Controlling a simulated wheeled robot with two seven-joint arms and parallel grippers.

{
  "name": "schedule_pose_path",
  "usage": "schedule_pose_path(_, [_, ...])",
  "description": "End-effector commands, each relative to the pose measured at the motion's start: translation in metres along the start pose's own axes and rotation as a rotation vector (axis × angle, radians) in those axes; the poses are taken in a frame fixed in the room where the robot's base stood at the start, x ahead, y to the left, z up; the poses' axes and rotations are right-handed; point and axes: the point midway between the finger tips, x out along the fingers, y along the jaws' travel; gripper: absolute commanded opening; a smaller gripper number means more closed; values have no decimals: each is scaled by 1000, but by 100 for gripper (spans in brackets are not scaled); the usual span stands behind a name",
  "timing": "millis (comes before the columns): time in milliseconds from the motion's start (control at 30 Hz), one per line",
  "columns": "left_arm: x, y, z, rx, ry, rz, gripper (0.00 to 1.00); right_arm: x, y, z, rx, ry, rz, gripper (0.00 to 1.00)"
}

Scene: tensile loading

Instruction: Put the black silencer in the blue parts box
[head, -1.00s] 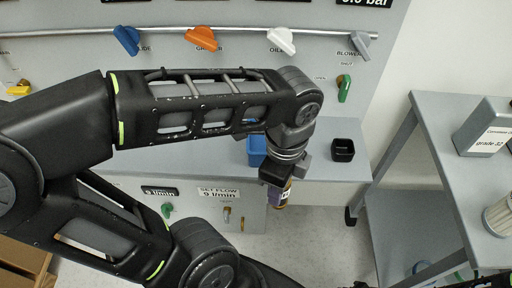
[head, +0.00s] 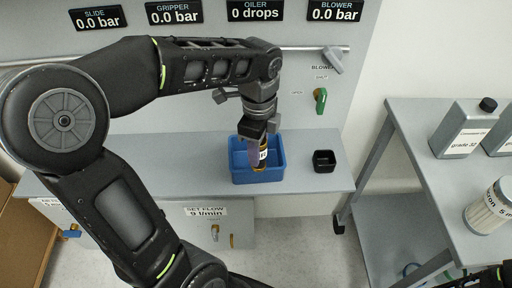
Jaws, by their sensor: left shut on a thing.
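The blue parts box (head: 260,177) stands on the grey bench below the panel. My left gripper (head: 260,139) points down over the box and is shut on a small dark part with a white label and a brass-coloured end, which looks like the black silencer (head: 260,157). The silencer hangs roughly upright in front of the box's opening; I cannot tell whether its lower end is inside or above the box. The gripper hides its upper end.
A small black open container (head: 323,160) stands on the bench (head: 205,167) right of the box. A side table (head: 425,180) holds a grey can (head: 462,130) and a white filter-like cylinder (head: 489,206). The valve panel rises behind, with a green handle (head: 320,100).

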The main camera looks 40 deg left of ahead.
Motion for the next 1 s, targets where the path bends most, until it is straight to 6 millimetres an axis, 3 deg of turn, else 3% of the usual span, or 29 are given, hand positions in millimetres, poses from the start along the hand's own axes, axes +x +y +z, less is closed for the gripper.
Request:
schedule_pose_path(233, [0, -48, 25, -2, -1, 1, 0, -7, -3, 0, 0, 0, 0, 36])
schedule_pose_path(400, [19, -47, 24, 0, 0, 0, 0, -4, -2, 0, 0, 0, 0, 36])
schedule_pose_path(767, [22, -46, 23, 0, 0, 0, 0, -4, -2, 0, 0, 0, 0, 36])
schedule_pose_path(1000, [55, -46, 24, 0, -1, 3, 0, -2, -1, 0, 0, 0, 0, 36])
